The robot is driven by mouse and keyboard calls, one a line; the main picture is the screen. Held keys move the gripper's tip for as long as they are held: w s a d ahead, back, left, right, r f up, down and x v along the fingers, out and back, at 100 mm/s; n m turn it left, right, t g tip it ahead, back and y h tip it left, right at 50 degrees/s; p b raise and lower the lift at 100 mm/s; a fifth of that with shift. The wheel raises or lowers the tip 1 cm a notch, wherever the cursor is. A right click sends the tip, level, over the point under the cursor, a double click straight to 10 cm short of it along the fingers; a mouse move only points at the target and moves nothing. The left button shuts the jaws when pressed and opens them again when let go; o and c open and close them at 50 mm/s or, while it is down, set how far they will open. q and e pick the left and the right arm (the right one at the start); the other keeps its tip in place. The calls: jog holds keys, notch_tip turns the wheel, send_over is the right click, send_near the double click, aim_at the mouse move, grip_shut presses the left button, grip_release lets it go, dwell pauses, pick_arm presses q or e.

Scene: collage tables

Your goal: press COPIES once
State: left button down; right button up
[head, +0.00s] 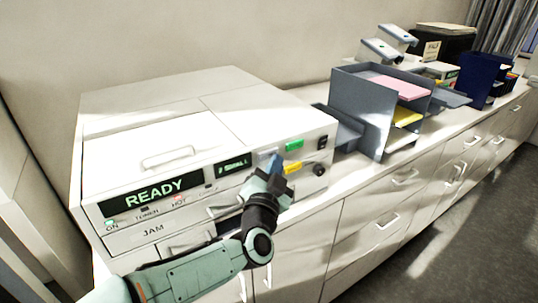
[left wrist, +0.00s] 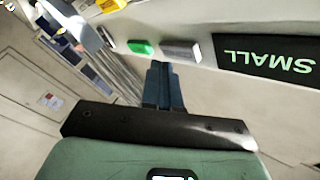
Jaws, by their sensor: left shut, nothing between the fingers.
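A white copier (head: 205,135) stands on the counter, with a lit READY display (head: 150,194) and a smaller SMALL display (head: 233,164). Its front panel has a green button (head: 294,145) and a yellow button (head: 293,169). A grey button (left wrist: 180,51) sits between the green one and the SMALL display in the left wrist view. No COPIES label is readable. My left gripper (head: 273,166) is shut and empty in front of the panel, close to the grey button. In the left wrist view its fingertips (left wrist: 162,66) lie just below the green and grey buttons; contact cannot be told.
A black switch (head: 322,143) and a dark knob (head: 319,170) are at the panel's right end. A grey paper tray rack (head: 360,112) stands right of the copier. Drawers with handles (head: 404,178) run below the counter. The floor at right is clear.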

pick_arm(q)
jog(key=shift+s+d, duration=0.75)
jog(key=shift+s, duration=0.3)
jog(key=shift+s+d, duration=0.75)
jog(key=shift+s, duration=0.25)
